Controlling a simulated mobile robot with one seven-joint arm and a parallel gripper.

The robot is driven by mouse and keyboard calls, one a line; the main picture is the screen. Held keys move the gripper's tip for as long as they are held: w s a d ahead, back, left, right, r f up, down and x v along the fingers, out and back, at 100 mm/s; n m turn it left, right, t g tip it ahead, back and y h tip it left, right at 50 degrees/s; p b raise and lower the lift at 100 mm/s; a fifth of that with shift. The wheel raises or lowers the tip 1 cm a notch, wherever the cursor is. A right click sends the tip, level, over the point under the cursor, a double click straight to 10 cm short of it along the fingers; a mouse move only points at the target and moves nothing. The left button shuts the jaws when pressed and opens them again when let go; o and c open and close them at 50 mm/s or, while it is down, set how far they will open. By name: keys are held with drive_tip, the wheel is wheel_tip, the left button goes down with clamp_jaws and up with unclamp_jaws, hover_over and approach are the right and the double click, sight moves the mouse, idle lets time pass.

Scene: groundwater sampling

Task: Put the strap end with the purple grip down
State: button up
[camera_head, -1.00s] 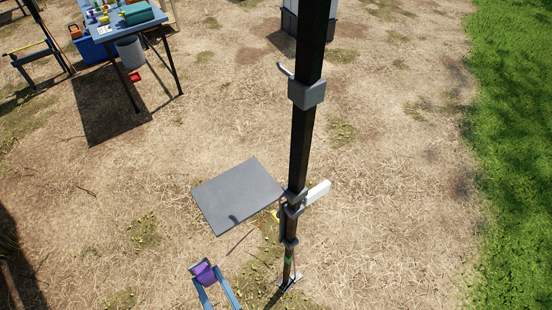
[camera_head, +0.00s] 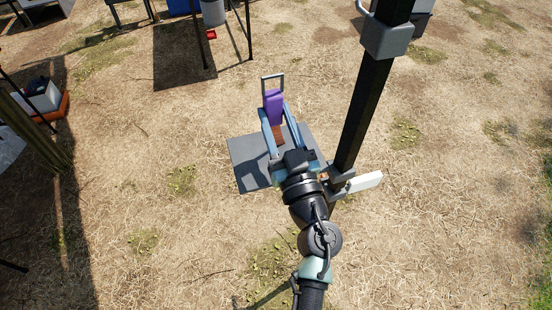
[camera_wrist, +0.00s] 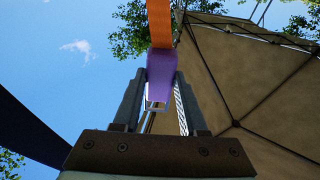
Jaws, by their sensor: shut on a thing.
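My gripper (camera_head: 275,108) is shut on the purple grip (camera_head: 273,103) of the strap end, with one blue finger on each side. A grey metal loop (camera_head: 272,81) sticks out past the grip. An orange-brown piece of strap (camera_head: 278,134) shows between the fingers in the head view. In the wrist view, the purple grip (camera_wrist: 161,72) sits between the fingers and the orange strap (camera_wrist: 160,22) runs up out of the picture. The strap end is held in the air; its height above the grey plate (camera_head: 248,169) is hard to tell.
The grey plate lies beneath my arm, beside a black post (camera_head: 366,112) with a grey bracket (camera_head: 388,38). A white bar (camera_head: 362,184) sticks out near the post's lower part. An orange-rimmed box (camera_head: 48,98) stands at the left. Dry open ground surrounds the plate.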

drive_tip(key=shift+w+d+f+b, duration=0.1)
drive_tip(key=shift+d+f+b, duration=0.1)
drive_tip(key=shift+f+b, duration=0.15)
wheel_tip(320, 180, down, 9)
drive_tip(key=b, duration=0.5)
drive_tip(key=shift+r, duration=0.1)
drive_tip(key=shift+f, duration=0.2)
drive_tip(key=o, duration=1)
drive_tip(key=shift+o, duration=0.3)
